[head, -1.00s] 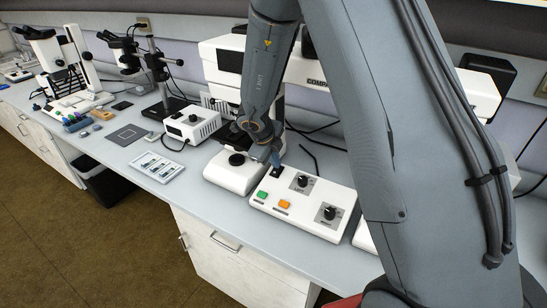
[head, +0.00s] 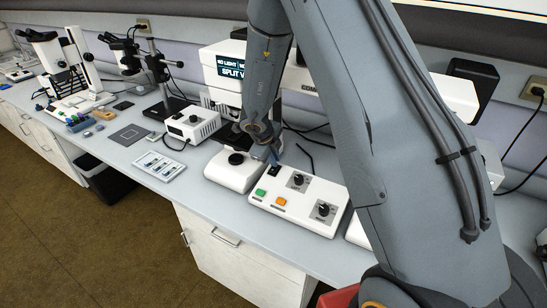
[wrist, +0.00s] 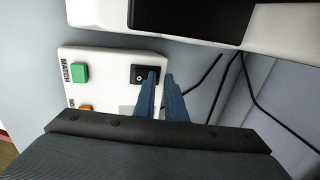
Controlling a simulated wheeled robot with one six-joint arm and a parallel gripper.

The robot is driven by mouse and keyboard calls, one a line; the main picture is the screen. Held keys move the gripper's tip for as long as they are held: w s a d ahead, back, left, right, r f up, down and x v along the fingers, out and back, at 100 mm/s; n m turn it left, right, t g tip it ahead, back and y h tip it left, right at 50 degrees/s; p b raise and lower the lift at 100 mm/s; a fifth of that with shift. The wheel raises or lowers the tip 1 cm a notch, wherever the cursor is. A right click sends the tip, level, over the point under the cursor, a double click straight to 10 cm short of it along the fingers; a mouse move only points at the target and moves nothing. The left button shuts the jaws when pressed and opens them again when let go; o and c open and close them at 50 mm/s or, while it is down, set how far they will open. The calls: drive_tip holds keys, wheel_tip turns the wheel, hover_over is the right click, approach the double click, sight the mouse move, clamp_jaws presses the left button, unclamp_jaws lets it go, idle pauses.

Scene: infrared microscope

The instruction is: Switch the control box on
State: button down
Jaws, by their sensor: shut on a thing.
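The white control box (head: 262,203) sits on the bench and carries a green button (head: 261,193), an orange button (head: 280,202) and two black knobs. Its black rocker switch (head: 274,171) is at the far left corner; it also shows in the wrist view (wrist: 138,75), marked with a small white symbol. My gripper (head: 275,157) points down at this switch. In the wrist view its blue fingers (wrist: 161,76) are close together, the left one over the switch's right part. The fingers hide that part and their exact contact. The microscope's screen (head: 231,69) above is lit with text.
The microscope (head: 224,176) stands directly behind and left of the box. A white lamp unit (head: 191,125) and a slide tray (head: 160,166) are farther left. Loose black cables (wrist: 205,88) lie beside the box. The bench front edge is close to the box.

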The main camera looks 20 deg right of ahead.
drive_tip(key=shift+s+d+f, duration=0.25)
drive_tip(key=shift+d+f, duration=0.05)
drive_tip(key=shift+f, duration=0.15)
drive_tip(key=shift+s+a+f, duration=0.25)
drive_tip(key=shift+s+a, duration=0.1)
drive_tip(key=shift+a, duration=0.1)
drive_tip(key=shift+a+r, duration=0.1)
drive_tip(key=shift+r, duration=0.05)
drive_tip(key=s+a+r+n+t+y+b, duration=0.1)
drive_tip(key=s+a+r+n+y, duration=0.15)
drive_tip(key=r+n, duration=0.45)
drive_tip(key=s+a+r+n+t+y+b, duration=0.1)
drive_tip(key=s+a+r+n+y, duration=0.15)
drive_tip(key=r+n, duration=0.45)
drive_tip(key=s+d+n+g, duration=0.2)
drive_tip(key=s+n, duration=0.4)
drive_tip(key=s, duration=0.4)
drive_tip(key=s+d+f+n+g+h, duration=0.1)
drive_tip(key=s+d+n+g, duration=0.1)
drive_tip(key=s+n, duration=0.5)
drive_tip(key=s, duration=0.3)
drive_tip(key=shift+s+d, duration=0.3)
drive_tip(key=shift+s, duration=0.05)
